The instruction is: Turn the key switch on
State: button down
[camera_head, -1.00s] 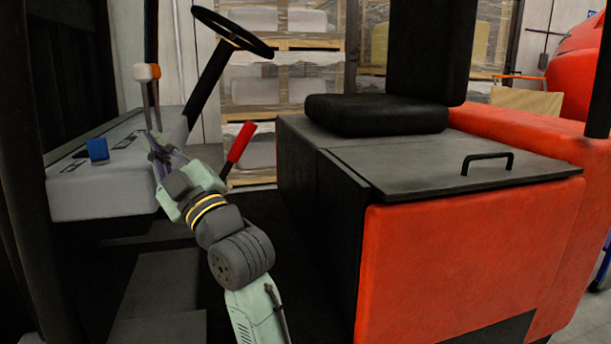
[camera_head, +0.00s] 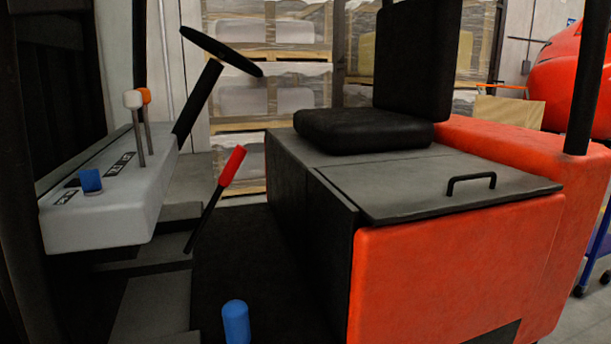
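The grey control console (camera_head: 105,220) of the vehicle is at the left in the head view. A blue part (camera_head: 91,180), which may be the key switch, stands on its top near the left end beside dark labels. It is too small to tell how it is turned. My gripper is not in this view.
A red-handled lever (camera_head: 232,165) tilts up from the floor. A blue-capped post (camera_head: 236,321) is at the bottom edge. The steering wheel (camera_head: 221,51), black seat (camera_head: 365,130) and orange body (camera_head: 450,275) stand around the dark footwell. Wrapped pallets (camera_head: 275,70) are behind.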

aim_at(90, 179)
jog(key=k+j+z, duration=0.1)
jog(key=j, duration=0.35)
jog(key=j+z, duration=0.1)
jog(key=j, duration=0.3)
jog(key=k+j+z, duration=0.15)
jog(key=j, duration=0.3)
jog(key=k+j+z, duration=0.1)
jog(key=j, duration=0.3)
jog(key=k+j+z, duration=0.1)
jog(key=j, duration=0.3)
jog(key=k, duration=0.1)
